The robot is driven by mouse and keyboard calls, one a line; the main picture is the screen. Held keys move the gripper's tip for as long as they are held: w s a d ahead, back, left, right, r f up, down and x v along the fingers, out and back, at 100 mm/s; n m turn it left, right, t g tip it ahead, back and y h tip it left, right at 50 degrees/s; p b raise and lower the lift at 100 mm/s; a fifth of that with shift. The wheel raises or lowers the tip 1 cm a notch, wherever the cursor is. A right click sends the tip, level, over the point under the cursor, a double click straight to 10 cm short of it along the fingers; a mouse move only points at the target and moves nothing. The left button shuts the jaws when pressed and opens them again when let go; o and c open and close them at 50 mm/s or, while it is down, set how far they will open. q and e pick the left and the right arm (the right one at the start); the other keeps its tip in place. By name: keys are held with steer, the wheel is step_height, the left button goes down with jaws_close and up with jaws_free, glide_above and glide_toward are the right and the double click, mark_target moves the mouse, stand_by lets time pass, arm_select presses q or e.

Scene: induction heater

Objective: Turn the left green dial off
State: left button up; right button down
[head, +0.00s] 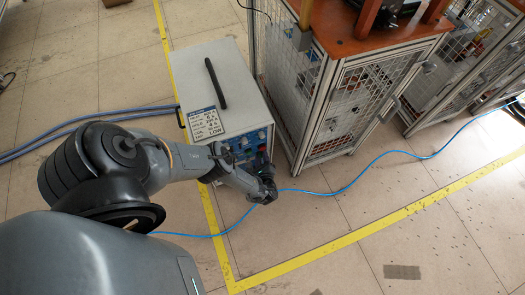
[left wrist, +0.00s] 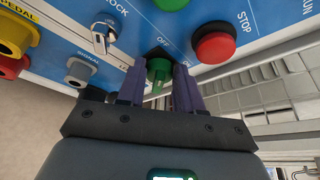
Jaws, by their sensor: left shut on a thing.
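The green dial (left wrist: 158,72) is on the blue control panel (left wrist: 130,20), below the "OFF" and "ON" labels in the left wrist view. My left gripper (left wrist: 160,82) is shut on it, with one dark purple finger on each side. In the head view my left gripper (head: 266,188) is at the front panel of the white heater box (head: 225,80), and hides the dial there. My right gripper is in neither view.
A red stop button (left wrist: 214,42) is close to the right of the dial. A key lock (left wrist: 104,28) and a grey signal socket (left wrist: 80,70) are to its left. A wire-mesh cage (head: 345,95) stands right of the heater. A blue cable (head: 345,185) crosses the floor.

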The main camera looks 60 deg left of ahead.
arm_select(q)
steer(key=shift+s+n+t, duration=0.1)
steer(key=shift+n+t, duration=0.4)
steer(key=shift+f, duration=0.1)
steer(key=o, duration=1)
steer(key=p+v, duration=0.4)
steer(key=v, duration=0.6)
steer(key=shift+d, duration=0.35)
steer(key=shift+s, duration=0.1)
